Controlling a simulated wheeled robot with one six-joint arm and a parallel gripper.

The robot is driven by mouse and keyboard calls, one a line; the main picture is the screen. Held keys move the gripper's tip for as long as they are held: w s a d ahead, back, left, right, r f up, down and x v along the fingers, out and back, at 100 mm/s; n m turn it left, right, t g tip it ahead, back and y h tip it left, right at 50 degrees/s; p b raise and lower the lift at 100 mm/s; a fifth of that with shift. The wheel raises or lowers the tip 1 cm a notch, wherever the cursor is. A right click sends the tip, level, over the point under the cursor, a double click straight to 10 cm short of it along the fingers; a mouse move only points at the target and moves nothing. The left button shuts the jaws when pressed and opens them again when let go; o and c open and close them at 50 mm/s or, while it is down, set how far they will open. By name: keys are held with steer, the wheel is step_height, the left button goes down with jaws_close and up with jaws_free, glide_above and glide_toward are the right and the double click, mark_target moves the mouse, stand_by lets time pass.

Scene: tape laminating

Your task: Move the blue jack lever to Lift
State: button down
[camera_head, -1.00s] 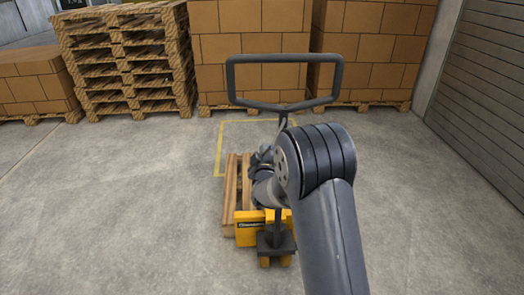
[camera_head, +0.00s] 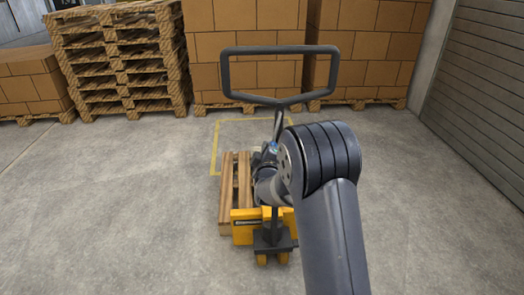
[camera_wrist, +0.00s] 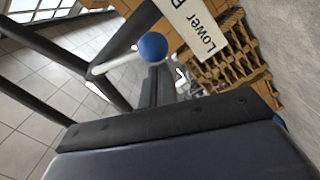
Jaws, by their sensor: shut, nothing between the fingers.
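The blue jack lever is a round blue knob (camera_wrist: 153,46) on a pale rod in the wrist view. A small blue spot of it shows in the head view (camera_head: 274,147), beside the handle shaft. A white label plate (camera_wrist: 197,28) reading "Lower" is to its right. My gripper (camera_wrist: 158,72) is shut and empty, its dark fingers reaching up to just below the knob. I cannot tell whether they touch it. The yellow pallet jack (camera_head: 243,229) has a dark loop handle (camera_head: 226,72). In the head view my arm hides much of the jack and gripper.
A wooden pallet (camera_head: 228,190) lies at the jack, near a yellow floor outline (camera_head: 214,150). Stacked pallets (camera_head: 120,65) and brown boxes (camera_head: 245,45) line the back. A shutter wall (camera_head: 490,90) is on the right. The floor left and right is clear.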

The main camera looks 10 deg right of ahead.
steer(key=d+f+n+b, duration=0.1)
steer(key=d+n+b, duration=0.5)
steer(key=d+n, duration=0.1)
steer(key=shift+s+d+f+n+b, duration=0.15)
steer(key=shift+d+n+b, duration=0.2)
steer(key=shift+n, duration=0.45)
steer(key=shift+a, duration=0.1)
